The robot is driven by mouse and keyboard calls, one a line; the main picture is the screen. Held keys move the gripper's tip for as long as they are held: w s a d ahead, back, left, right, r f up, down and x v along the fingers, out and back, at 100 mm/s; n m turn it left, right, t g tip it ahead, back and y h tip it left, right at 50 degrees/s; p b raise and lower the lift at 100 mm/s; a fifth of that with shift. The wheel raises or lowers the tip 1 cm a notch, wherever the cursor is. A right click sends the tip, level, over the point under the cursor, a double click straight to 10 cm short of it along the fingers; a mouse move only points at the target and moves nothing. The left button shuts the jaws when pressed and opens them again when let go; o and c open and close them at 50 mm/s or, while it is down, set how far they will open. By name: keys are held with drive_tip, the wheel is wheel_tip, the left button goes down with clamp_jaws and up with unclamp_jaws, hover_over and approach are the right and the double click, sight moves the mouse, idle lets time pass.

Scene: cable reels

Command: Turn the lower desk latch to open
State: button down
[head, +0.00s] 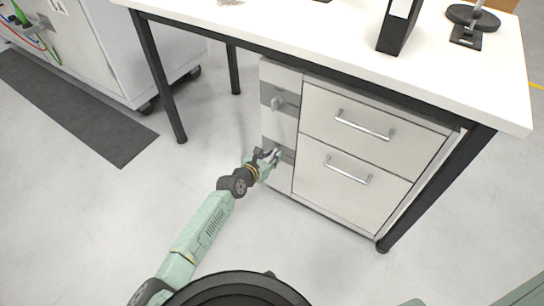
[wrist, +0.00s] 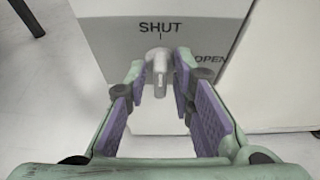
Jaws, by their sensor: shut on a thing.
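The lower desk latch (wrist: 159,68) is a pale grey lever on a grey panel. In the wrist view its mount lies below the word SHUT and its tick mark, and the word OPEN is to its right. My gripper (wrist: 160,80) has its purple-padded fingers on either side of the lever, shut on it. In the head view my gripper (head: 270,158) is at the lower grey band of the narrow panel left of the drawers. It hides most of the lower latch there.
An upper latch (head: 278,102) is on the same panel above my gripper. Two drawers with bar handles (head: 348,170) are to the right. The white desk top (head: 300,30) overhangs them, and a black desk leg (head: 160,80) stands to the left. The floor in front is clear.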

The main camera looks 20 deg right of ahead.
drive_tip(key=shift+r+p, duration=0.2)
drive_tip(key=shift+p, duration=0.4)
drive_tip(key=shift+s+d+r+m+t+p, duration=0.15)
drive_tip(key=shift+m+t+p, duration=0.2)
drive_tip(key=shift+p, duration=0.85)
drive_tip(key=m+p, duration=0.1)
drive_tip(key=p, duration=0.2)
drive_tip(key=shift+r+y, duration=0.1)
drive_tip(key=shift+y, duration=0.2)
drive_tip(key=shift+s+d+f+m+t+y+p, duration=0.15)
drive_tip(key=shift+f+m+t+p, duration=0.15)
drive_tip(key=shift+m+t+p, duration=1.3)
drive_tip(key=shift+w+f+m+t+y+p, duration=0.2)
drive_tip(key=shift+m+t+p, duration=0.6)
drive_tip(key=shift+m, duration=1.5)
drive_tip(key=shift+s+d+f+m+t+y+p, duration=0.1)
drive_tip(key=shift+s+f+m+t+y+p, duration=0.2)
drive_tip(key=shift+m+t+p, duration=1.05)
drive_tip(key=shift+w+m+g, duration=0.15)
drive_tip(key=shift+m+g, duration=0.15)
drive_tip(key=shift+m, duration=0.4)
